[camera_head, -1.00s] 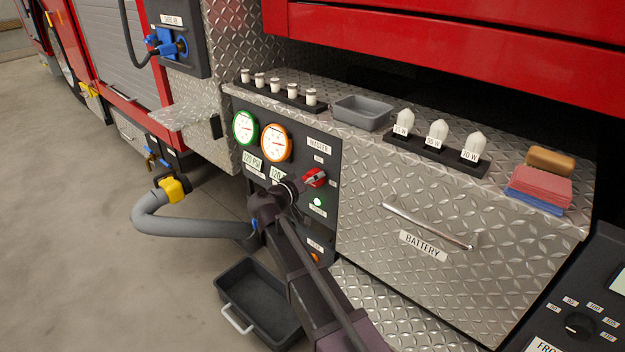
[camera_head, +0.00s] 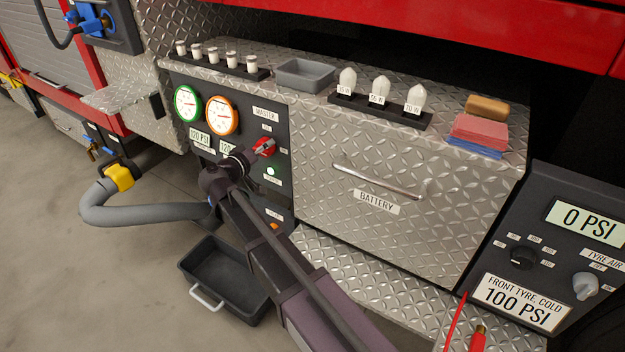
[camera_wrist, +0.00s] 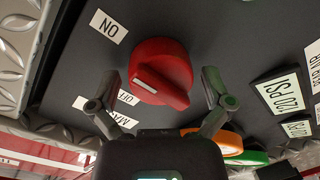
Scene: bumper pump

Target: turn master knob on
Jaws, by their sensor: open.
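The red master knob (camera_head: 264,146) sits on the dark panel right of the gauges. In the wrist view the knob (camera_wrist: 160,72) is in the middle, with a raised ridge and a white mark at the ridge end near the OFF label (camera_wrist: 128,97). The ON label (camera_wrist: 108,26) is at the upper left there. My gripper (camera_wrist: 160,98) is open, one finger on each side of the knob's near part. I cannot tell whether the fingers touch it. In the head view my gripper (camera_head: 246,156) is at the knob's left, its fingers partly hidden.
A green light (camera_head: 270,171) is below the knob. Two gauges (camera_head: 222,116) are left of it. The battery drawer (camera_head: 400,160) with its handle is to the right. A dark bin (camera_head: 222,280) is on the floor. A grey hose (camera_head: 145,214) curves at the left.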

